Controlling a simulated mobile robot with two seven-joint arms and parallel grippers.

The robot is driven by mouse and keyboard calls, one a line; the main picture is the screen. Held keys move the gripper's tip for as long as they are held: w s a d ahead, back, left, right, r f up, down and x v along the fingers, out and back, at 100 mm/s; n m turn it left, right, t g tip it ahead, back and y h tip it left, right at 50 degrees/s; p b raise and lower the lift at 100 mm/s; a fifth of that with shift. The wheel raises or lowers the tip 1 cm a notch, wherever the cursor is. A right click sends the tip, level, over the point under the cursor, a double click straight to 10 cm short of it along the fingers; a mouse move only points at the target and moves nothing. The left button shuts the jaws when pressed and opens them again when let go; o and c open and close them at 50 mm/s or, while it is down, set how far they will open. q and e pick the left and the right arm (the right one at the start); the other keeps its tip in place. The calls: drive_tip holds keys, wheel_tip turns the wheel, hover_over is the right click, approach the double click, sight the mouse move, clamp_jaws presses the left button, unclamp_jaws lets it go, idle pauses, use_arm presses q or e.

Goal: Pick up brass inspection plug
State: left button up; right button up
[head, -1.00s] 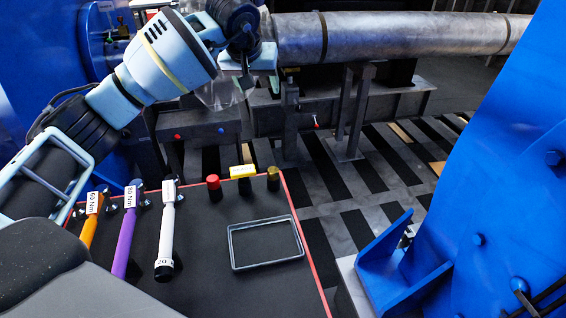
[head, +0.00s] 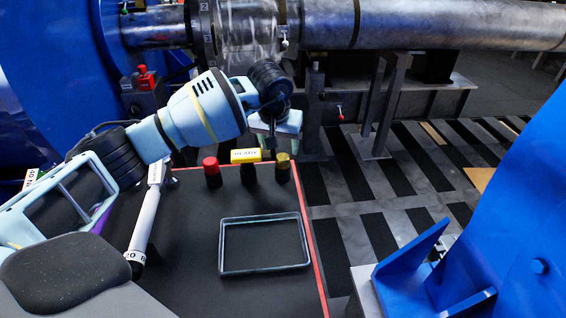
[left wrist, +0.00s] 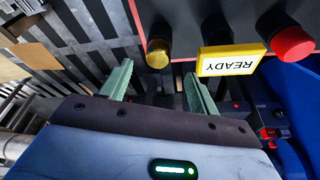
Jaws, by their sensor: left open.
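The brass inspection plug (head: 282,168) has a brass-coloured top on a dark body. It stands upright at the back right of the black work surface, right of the yellow READY tag. In the left wrist view the brass plug (left wrist: 158,53) shows its round top beyond the fingertips. My left gripper (head: 272,140) is above and just behind the plug in the head view. In the left wrist view my left gripper (left wrist: 158,78) has its two pale green fingers apart with nothing between them. My right gripper is not in view.
A red-topped plug (head: 211,172) and a yellow READY tag (head: 246,156) stand close left of the brass plug. A rectangular frame (head: 222,250) lies in front. A white torque wrench (head: 146,215) lies left. Blue machinery (head: 500,240) stands right.

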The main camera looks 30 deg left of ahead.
sight(282, 157)
use_arm(q)
drive_tip(key=shift+d+x, duration=0.2)
drive_tip(key=shift+x, duration=2.8)
drive_tip(key=c, duration=1.1)
drive_tip(key=shift+r, duration=0.15)
drive_tip(key=shift+r, duration=0.6)
wheel_tip(282, 157, up, 2)
drive_tip(key=shift+r, duration=0.15)
drive_tip(key=s+d, duration=0.3)
drive_tip(key=s, duration=0.4)
drive_tip(key=s+d+r, duration=0.1)
drive_tip(key=s+d, duration=0.1)
drive_tip(key=s, duration=0.6)
drive_tip(key=shift+d+b, duration=0.3)
drive_tip(key=shift+d, duration=0.1)
